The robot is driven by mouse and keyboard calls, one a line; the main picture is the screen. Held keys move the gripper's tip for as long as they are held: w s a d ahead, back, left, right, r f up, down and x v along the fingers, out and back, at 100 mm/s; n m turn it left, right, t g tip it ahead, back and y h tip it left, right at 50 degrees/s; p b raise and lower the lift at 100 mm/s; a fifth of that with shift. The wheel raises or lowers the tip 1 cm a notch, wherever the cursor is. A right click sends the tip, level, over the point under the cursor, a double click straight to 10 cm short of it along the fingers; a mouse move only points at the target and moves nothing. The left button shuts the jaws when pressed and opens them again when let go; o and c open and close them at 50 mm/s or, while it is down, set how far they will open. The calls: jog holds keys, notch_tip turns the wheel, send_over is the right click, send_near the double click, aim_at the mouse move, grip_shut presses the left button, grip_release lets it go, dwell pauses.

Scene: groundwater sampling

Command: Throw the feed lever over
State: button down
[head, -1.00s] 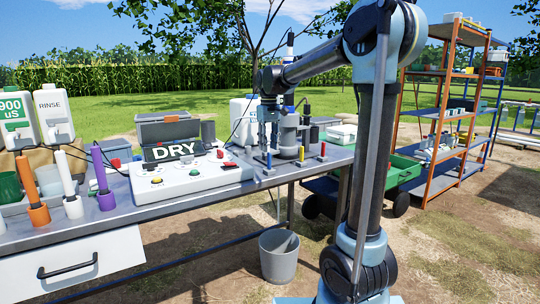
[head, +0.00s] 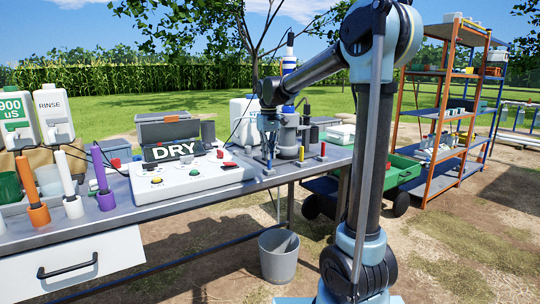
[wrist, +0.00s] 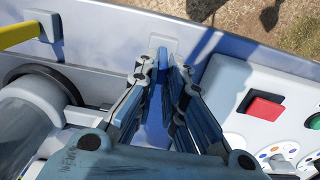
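Three small levers stand along the front of the bench by the grey pump-like unit (head: 288,137): a blue one (head: 269,161), a yellow one (head: 301,153) and a red one (head: 323,149). No label shows which is the feed lever. My gripper (head: 268,145) is low over the blue lever, pointing down. In the wrist view my gripper (wrist: 166,62) is open, with the blue lever (wrist: 158,115) between its fingers. Contact cannot be told. The yellow lever (wrist: 20,34) is at the upper left there.
A white control box (head: 190,176) with a red switch (wrist: 264,108) is close to the gripper's side. A grey bucket (head: 279,256) is below the bench. Shelving (head: 450,110) stands at the right.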

jog(key=shift+d, duration=0.1)
jog(key=c, duration=2.3)
grip_release()
jog(key=shift+w+d+f+g+y, duration=0.3)
jog(key=shift+w+d+y, duration=0.2)
jog(key=shift+d, duration=0.25)
jog(key=shift+w+d+f+g+y, duration=0.3)
jog(key=shift+w+d+y, duration=0.15)
jog(key=shift+d, duration=0.25)
jog(key=shift+r, duration=0.1)
jog(key=shift+c, duration=0.3)
jog(key=shift+o, duration=0.6)
jog(key=shift+w+d+f+g+y, duration=0.3)
jog(key=shift+d+f+y, duration=0.1)
jog(key=shift+d+f, duration=0.15)
jog(key=shift+w+d+f+g+y, duration=0.3)
jog(key=shift+d+f+y, duration=0.1)
jog(key=shift+f, duration=0.15)
jog(key=shift+o, duration=0.2)
jog(key=o, duration=0.6)
jog(key=shift+w, duration=0.1)
jog(key=v, duration=1.2)
